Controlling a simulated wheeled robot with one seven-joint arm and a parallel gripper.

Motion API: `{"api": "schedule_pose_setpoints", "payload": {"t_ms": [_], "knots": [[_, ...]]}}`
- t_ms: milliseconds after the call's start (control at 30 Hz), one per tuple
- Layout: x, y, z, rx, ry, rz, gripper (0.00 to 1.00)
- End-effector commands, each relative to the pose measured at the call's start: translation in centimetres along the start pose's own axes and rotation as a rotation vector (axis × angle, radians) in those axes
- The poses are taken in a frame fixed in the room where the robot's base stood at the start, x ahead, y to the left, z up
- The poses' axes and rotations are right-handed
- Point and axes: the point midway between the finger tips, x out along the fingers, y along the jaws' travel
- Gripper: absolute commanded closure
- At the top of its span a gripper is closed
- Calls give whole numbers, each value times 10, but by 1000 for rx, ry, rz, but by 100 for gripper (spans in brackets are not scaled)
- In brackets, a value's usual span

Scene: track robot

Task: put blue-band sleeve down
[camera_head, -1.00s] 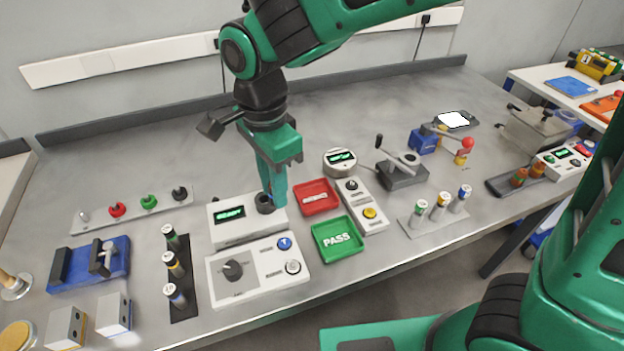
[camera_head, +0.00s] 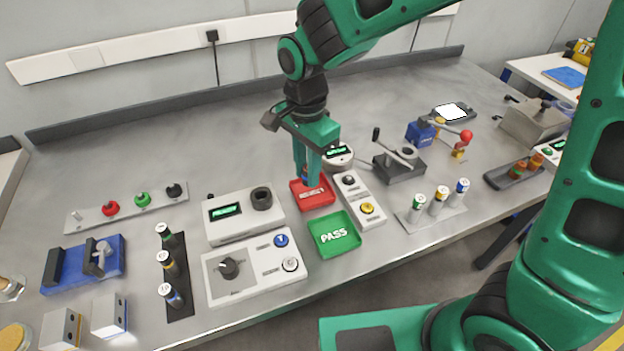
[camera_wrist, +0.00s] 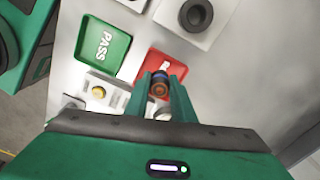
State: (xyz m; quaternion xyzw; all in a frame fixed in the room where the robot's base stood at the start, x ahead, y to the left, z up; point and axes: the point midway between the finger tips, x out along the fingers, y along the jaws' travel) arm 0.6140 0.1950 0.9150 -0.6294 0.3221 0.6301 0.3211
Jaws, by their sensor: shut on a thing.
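My gripper (camera_head: 308,180) is shut on a small sleeve with a blue band and a brownish end, which shows between the fingers in the wrist view (camera_wrist: 160,84). The gripper points down over the red tray (camera_head: 325,200), which also shows in the wrist view (camera_wrist: 150,66). Fingers hide most of the sleeve in the head view, and I cannot tell whether it touches the tray. The green PASS tray (camera_head: 345,243) lies in front of the red one, empty. The grey box with a lit display (camera_head: 224,210) and a dark round socket (camera_head: 261,198) stands to the left.
A panel with a knob and buttons (camera_head: 255,268) lies in front of the grey box. A narrow button box (camera_head: 358,203) is close on the right of the trays. Racks with banded sleeves stand at left (camera_head: 180,325) and right (camera_head: 418,222).

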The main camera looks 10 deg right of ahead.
Motion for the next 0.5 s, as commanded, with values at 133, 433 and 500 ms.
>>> {"api": "schedule_pose_setpoints", "payload": {"t_ms": [133,433,500], "knots": [[7,-2,-12,1,0,0,100],[40,-2,-13,-1,-1,3,100],[46,-3,-13,0,-1,1,100]]}}
